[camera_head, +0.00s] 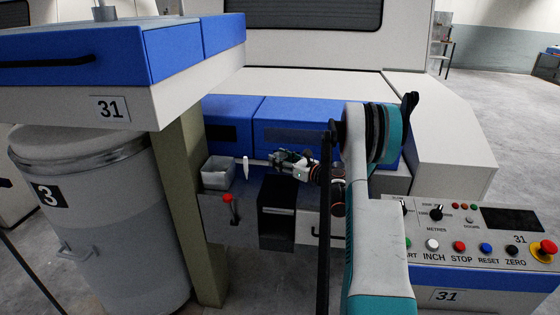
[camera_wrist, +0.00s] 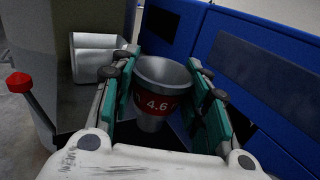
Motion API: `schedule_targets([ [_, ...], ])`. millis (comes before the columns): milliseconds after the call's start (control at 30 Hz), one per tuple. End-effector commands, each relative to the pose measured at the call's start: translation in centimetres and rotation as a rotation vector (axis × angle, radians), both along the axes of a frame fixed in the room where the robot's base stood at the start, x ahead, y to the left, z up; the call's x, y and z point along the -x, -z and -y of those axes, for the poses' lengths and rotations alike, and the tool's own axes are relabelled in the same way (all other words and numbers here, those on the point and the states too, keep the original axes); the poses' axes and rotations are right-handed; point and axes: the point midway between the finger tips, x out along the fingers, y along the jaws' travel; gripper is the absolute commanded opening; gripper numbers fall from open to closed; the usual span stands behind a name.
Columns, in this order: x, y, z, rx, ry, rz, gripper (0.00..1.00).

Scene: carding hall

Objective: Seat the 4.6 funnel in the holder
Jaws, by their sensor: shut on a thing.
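The 4.6 funnel (camera_wrist: 163,72) is a grey metal cone with a dark red band marked "4.6". In the wrist view it stands about upright, wide mouth up, between the two teal-padded fingers of my gripper (camera_wrist: 158,95). In the head view my gripper (camera_head: 287,160) is in front of the blue machine panels, above a black open box (camera_head: 277,213). The funnel is too small to make out clearly there. I cannot tell which part is the holder.
A red-knobbed lever (camera_head: 228,199) stands below the bin. Blue panels (camera_wrist: 266,78) are close on the right in the wrist view. A control desk (camera_head: 470,235) stands right.

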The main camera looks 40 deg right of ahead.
Motion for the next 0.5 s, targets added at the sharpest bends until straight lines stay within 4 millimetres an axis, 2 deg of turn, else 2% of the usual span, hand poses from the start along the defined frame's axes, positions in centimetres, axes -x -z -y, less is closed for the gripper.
schedule_targets([
  [500, 0.0, 2.8, 0.0, 0.000, 0.000, 0.000, 0.15],
])
